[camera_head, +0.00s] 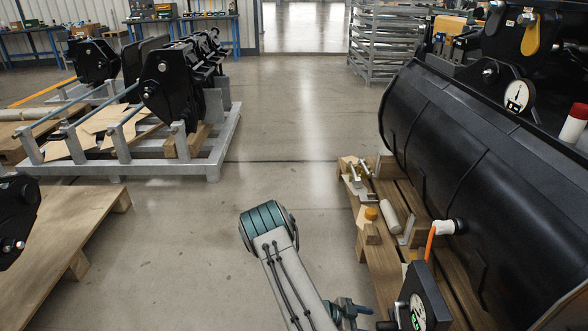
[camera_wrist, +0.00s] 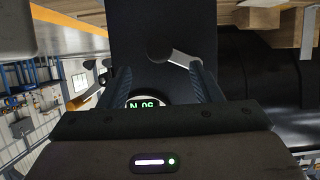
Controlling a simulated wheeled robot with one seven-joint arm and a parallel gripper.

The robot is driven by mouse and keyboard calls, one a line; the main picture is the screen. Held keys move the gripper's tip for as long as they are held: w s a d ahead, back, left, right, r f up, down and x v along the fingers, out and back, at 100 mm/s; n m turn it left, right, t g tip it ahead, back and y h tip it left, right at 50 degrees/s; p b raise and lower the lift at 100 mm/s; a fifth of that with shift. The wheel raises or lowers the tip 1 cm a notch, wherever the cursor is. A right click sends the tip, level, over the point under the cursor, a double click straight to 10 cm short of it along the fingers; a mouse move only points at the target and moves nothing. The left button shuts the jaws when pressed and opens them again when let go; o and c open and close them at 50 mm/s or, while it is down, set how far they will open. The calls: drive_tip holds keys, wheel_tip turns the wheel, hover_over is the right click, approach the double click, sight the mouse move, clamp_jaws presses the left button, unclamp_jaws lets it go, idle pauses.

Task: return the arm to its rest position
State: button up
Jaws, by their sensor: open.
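My arm (camera_head: 285,270) shows at the bottom centre of the head view, its grey link running down out of the frame. I cannot make out the gripper's fingers there. In the wrist view my gripper (camera_wrist: 163,72) is open, with one dark ribbed finger on each side. A black panel fills the space beyond and between the fingers. A green-lit readout (camera_wrist: 142,104) shows upside down between them, partly hidden by the gripper body. A black box with a dial and green digits (camera_head: 425,300) stands at the lower right of the head view. Contact with the fingers cannot be told.
A large black drum-like bucket (camera_head: 470,170) rests at right on a wooden pallet (camera_head: 375,262) with small fittings. A grey metal frame (camera_head: 190,168) carrying black couplers stands at left, with a wooden pallet (camera_head: 75,225) nearer. Bare floor (camera_head: 285,145) lies between them.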

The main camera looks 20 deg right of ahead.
drive_tip(key=w+a+r+n+t+y+p, duration=0.25)
drive_tip(key=w+a+r+p, duration=0.2)
drive_tip(key=w+r, duration=0.35)
drive_tip(key=w+a+r+n+t+y+p, duration=0.1)
drive_tip(key=w+a+r+t+y+p, duration=0.35)
drive_tip(key=r, duration=0.45)
drive_tip(key=w+a+r+n+t+y+p, duration=0.1)
drive_tip(key=a+r+n+y+p, duration=0.25)
drive_tip(key=r, duration=0.65)
drive_tip(key=a+r+n+t+y+p, duration=0.1)
drive_tip(key=a+r+n+p, duration=0.1)
drive_tip(key=a+r+p, duration=0.6)
drive_tip(key=w+a+r+n+t+y+p, duration=0.1)
drive_tip(key=a+r+n+y, duration=0.15)
drive_tip(key=r, duration=1.05)
drive_tip(key=s+a+r+n+y+p, duration=0.1)
drive_tip(key=s+a+r+n+p, duration=0.15)
drive_tip(key=r, duration=0.35)
drive_tip(key=s+a+r+n+p, duration=0.1)
drive_tip(key=s+r+n+p, duration=0.1)
drive_tip(key=s+r, duration=0.25)
drive_tip(key=s+d+r+n+g+h+p, duration=0.2)
drive_tip(key=s+r+n+p, duration=0.3)
drive_tip(key=s+r, duration=0.9)
drive_tip(key=s+d+g+p, duration=0.1)
drive_tip(key=p, duration=0.2)
drive_tip(key=shift+s+r+p, duration=0.3)
drive_tip(key=shift+s+r, duration=0.1)
